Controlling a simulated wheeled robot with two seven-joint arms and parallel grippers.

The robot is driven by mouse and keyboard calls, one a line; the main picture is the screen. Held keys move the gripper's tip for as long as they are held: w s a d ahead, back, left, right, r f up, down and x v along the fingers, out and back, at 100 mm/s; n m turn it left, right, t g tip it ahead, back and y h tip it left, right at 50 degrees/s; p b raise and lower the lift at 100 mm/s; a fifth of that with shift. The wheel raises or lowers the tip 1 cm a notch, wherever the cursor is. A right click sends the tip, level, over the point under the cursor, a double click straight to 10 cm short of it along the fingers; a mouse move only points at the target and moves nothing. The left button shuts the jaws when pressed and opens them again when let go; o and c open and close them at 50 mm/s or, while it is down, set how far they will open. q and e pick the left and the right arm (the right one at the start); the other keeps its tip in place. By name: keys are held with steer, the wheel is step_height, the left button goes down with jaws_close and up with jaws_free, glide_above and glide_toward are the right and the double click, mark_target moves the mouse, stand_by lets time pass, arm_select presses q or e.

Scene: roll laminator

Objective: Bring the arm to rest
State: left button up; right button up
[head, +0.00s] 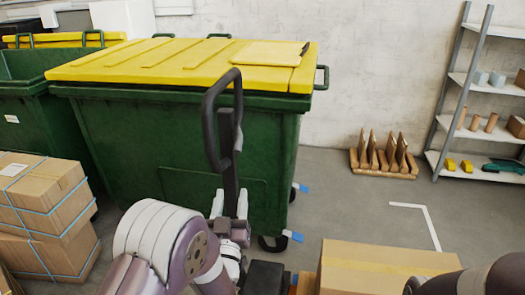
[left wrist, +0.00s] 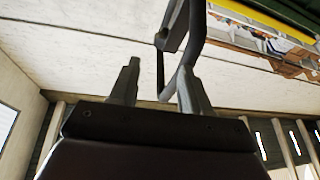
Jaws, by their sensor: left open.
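My left gripper (head: 230,204) is open, with its two pale fingers pointing up in front of the green bin. In the left wrist view my left gripper (left wrist: 157,85) shows both fingers apart with nothing held between the tips. A black loop handle (head: 209,125) on an upright post stands right by the fingers in the head view. In the left wrist view the handle (left wrist: 197,35) runs past the right finger; I cannot tell whether they touch. Part of my right arm shows at the lower right of the head view; its gripper is outside the frame.
A green bin with a yellow lid (head: 150,62) stands behind the handle. Strapped cartons (head: 40,195) are stacked at left. A cardboard box (head: 375,265) is at the front right. A wooden rack (head: 383,158) and a shelf unit (head: 475,85) stand along the wall.

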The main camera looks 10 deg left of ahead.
arm_select(q)
step_height(320, 180, down, 13)
steer(key=s+d+m+g+h+p, duration=0.1)
steer(key=s+d+m+g+h, duration=0.1)
steer(key=g, duration=0.7)
steer(key=s+g+p, duration=0.4)
steer(key=s+g, duration=0.3)
steer(key=s, duration=0.3)
steer(key=s+a+r+g+p, duration=0.3)
steer(key=s+r+p, duration=0.3)
steer(key=s+r, duration=0.3)
steer(key=shift+s+a+r+m+g, duration=0.25)
steer(key=shift+r+m+g, duration=0.15)
steer(key=shift+r+g, duration=0.4)
